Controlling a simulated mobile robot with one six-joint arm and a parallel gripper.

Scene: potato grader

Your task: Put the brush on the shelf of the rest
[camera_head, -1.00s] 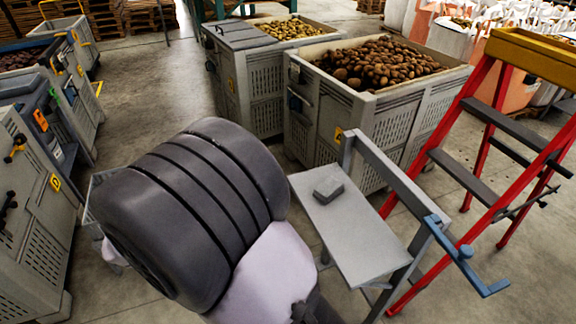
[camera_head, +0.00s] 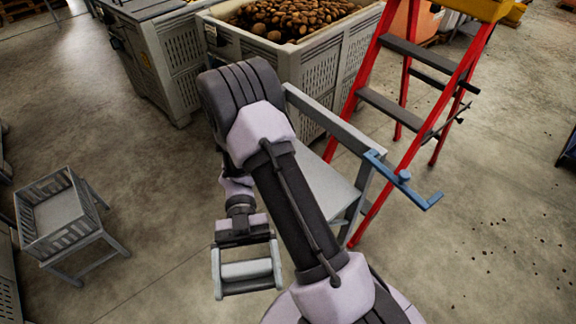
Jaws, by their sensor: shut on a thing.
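My gripper (camera_head: 247,268) hangs below my wrist, left of my forearm, with its two pale fingers pointing toward the bottom of the picture. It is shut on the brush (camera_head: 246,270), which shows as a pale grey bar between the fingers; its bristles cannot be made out. The rest is a grey frame (camera_head: 335,122) with a flat grey shelf (camera_head: 335,188), to the right of my gripper. My arm covers the left part of the shelf. The brush is in the air, apart from the shelf.
A blue crank-shaped bar (camera_head: 402,177) sticks out at the rest's right end. A red ladder (camera_head: 384,102) stands close behind. A crate of potatoes (camera_head: 325,75) is at the back. A slatted grey stand (camera_head: 75,245) is at left. Open floor lies between it and my gripper.

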